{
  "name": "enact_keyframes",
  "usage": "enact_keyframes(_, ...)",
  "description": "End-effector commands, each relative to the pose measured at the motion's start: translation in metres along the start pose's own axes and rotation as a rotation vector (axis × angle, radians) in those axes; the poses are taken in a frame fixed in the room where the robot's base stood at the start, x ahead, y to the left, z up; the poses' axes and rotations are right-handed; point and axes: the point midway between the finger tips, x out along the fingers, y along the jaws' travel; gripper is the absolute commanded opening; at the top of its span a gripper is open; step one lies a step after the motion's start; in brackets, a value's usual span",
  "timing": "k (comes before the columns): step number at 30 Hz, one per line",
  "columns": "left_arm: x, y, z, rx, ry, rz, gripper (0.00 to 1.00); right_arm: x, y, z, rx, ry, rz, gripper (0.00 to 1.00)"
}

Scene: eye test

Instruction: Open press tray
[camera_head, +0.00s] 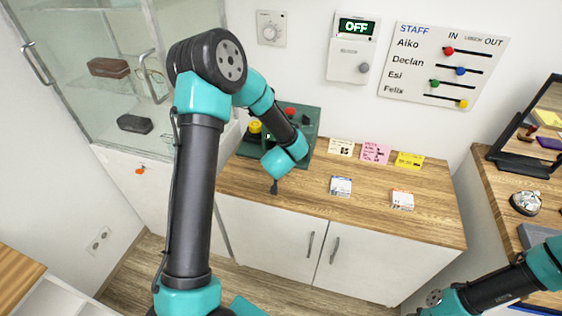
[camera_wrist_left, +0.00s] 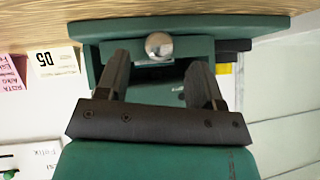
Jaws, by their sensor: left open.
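The dark green press (camera_head: 313,122) stands at the back left of the wooden counter, partly hidden by my left arm. In the left wrist view, which is upside down, its wide base plate (camera_wrist_left: 240,24) runs along the top. A round silver knob (camera_wrist_left: 159,45) sits on the front of its green tray (camera_wrist_left: 192,46). My left gripper (camera_wrist_left: 160,60) is open, with one finger to each side of the knob; I cannot tell whether they touch it.
Sticky notes (camera_head: 375,153) and two small card boxes (camera_head: 341,186) (camera_head: 402,200) are on the counter right of the press. A glass cabinet (camera_head: 95,70) stands at the left. The counter's front right is clear. An OFF display (camera_head: 357,27) hangs on the wall.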

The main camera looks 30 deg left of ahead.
Motion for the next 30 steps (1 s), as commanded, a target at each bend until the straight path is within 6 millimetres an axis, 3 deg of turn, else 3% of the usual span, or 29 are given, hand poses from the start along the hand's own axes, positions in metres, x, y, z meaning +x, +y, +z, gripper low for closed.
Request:
enact_keyframes(7,0.032,0.000,0.001,-0.001,-0.001,0.000,0.61,0.000,0.000,0.000,0.000,0.000,0.000,0.43)
enact_keyframes(19,0.038,0.000,0.000,0.000,0.000,0.001,0.60,0.000,0.000,0.000,0.000,0.000,0.000,0.43)
enact_keyframes(30,0.037,0.000,0.000,0.000,0.000,0.001,0.25,0.000,0.000,0.000,0.000,0.000,0.000,0.43)
